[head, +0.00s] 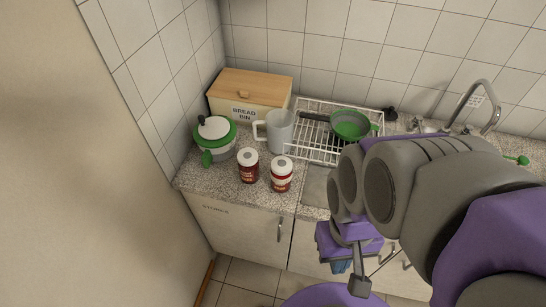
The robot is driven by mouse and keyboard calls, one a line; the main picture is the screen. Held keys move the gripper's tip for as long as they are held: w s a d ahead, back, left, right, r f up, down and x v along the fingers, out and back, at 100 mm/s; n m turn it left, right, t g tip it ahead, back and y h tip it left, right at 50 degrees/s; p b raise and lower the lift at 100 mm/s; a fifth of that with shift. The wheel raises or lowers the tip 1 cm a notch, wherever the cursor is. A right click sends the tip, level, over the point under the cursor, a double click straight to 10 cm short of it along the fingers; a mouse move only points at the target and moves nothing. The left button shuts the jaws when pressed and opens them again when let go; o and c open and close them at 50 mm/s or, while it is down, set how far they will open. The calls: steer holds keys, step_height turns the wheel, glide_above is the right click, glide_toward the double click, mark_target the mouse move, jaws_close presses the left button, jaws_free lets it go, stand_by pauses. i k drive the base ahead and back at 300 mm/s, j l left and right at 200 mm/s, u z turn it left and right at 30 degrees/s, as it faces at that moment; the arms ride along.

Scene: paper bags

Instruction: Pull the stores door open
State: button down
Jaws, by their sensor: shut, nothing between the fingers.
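The stores door (240,236) is the pale cabinet front under the counter at the left, with the label "STORES" at its upper left. It looks shut, flush with the cabinet front. Its upright metal handle (279,229) is near the door's right edge. My gripper (359,284) hangs at lower centre right, to the right of the handle and lower in the picture, apart from it. It is shut and empty. My arm hides much of the cabinet front to the right.
The granite counter (222,191) holds a bread bin (250,90), a green-lidded pot (214,135), a grey jug (280,132), two red jars (248,167) and a wire rack (315,150) with a green pan (350,124). A beige wall (90,180) borders the left. Tiled floor (245,277) before the door is clear.

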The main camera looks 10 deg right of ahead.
mark_target(242, 241)
steer(key=u, duration=0.8)
